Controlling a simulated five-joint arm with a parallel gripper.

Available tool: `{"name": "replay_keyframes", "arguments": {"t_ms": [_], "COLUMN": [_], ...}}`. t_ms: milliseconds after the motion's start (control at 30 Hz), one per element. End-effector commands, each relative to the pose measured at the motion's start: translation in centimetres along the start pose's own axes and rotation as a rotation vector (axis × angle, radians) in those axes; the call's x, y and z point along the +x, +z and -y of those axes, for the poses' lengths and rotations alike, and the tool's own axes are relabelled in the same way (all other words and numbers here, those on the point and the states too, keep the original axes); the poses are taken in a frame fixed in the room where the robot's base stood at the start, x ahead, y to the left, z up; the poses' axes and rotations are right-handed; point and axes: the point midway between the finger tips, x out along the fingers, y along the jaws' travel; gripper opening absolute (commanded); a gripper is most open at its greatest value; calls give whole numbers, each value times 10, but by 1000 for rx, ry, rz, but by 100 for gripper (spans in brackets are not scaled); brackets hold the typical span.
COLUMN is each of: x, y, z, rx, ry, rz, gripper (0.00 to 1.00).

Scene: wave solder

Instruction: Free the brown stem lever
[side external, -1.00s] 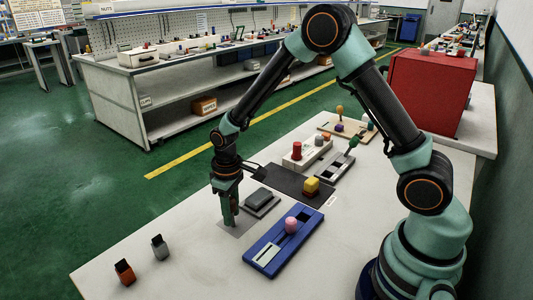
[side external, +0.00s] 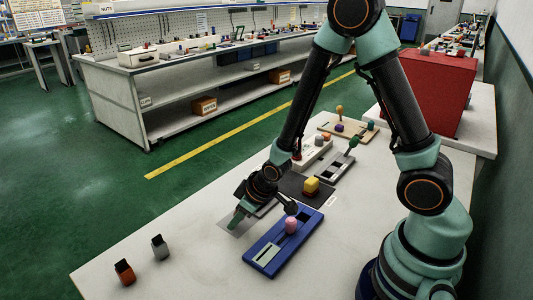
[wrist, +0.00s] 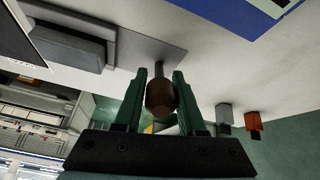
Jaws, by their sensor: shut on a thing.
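The brown stem lever shows in the wrist view as a round brown knob (wrist: 160,98) on a thin grey stem that meets a flat grey plate (wrist: 150,48). My gripper (wrist: 160,75) has its two green fingers on either side of the knob, shut on it. In the side view my gripper (side external: 237,219) is tilted low over the grey plate (side external: 232,229), and the brown knob is hidden there.
A blue base (side external: 265,257) with a pink knob (side external: 291,225) lies close to the right of my gripper. A dark grey block (wrist: 65,45) sits beside the plate. A yellow knob (side external: 311,186) stands behind. Orange (side external: 124,272) and grey (side external: 160,247) blocks stand front left.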

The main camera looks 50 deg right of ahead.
Motion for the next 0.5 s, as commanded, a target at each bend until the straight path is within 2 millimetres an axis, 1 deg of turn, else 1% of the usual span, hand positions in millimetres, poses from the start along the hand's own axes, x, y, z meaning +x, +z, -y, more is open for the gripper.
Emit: {"name": "replay_keyframes", "arguments": {"t_ms": [400, 433, 467, 500], "x": [0, 0, 0, 0], "y": [1, 1, 1, 1], "z": [0, 0, 0, 0], "rx": [-2, -2, -2, -2], "ry": [0, 0, 0, 0], "rz": [-4, -4, -4, -4], "gripper": [0, 47, 58, 66]}}
